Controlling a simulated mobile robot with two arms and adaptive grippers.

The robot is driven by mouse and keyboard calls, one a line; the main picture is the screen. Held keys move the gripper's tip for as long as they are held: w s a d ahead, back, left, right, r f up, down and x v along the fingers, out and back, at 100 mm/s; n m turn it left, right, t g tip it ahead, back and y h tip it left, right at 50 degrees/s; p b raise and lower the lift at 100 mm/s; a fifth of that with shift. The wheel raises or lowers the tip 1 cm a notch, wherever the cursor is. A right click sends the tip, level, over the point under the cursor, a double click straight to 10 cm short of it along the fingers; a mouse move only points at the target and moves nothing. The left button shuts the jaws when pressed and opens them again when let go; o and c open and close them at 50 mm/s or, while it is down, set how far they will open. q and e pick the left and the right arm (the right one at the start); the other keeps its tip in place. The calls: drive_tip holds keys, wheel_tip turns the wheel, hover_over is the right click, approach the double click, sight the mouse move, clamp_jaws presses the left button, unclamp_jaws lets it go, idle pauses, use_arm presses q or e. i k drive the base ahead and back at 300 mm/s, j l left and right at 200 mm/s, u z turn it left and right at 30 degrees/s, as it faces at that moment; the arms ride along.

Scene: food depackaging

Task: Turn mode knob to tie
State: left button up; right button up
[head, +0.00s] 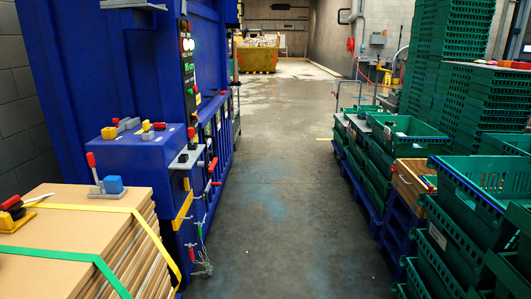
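A tall blue machine (120,70), which looks like a baler, stands at the left. Its narrow dark control panel (188,75) faces the aisle, with small lit indicators (187,35) at the top and a green readout. Small red and yellow controls sit lower on its front, including a red one (191,132) above a grey ledge (184,158). I cannot tell which control is the mode knob, and no knob marking is legible. Neither of my grippers is in view.
Strapped cardboard (75,240) with small tools on top stands at the near left. Green crates (480,195) on blue pallets (397,225) line the right side. The grey floor (285,190) between is clear. A yellow skip (257,59) stands far back.

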sight(194, 116)
drive_tip(key=i, duration=2.35)
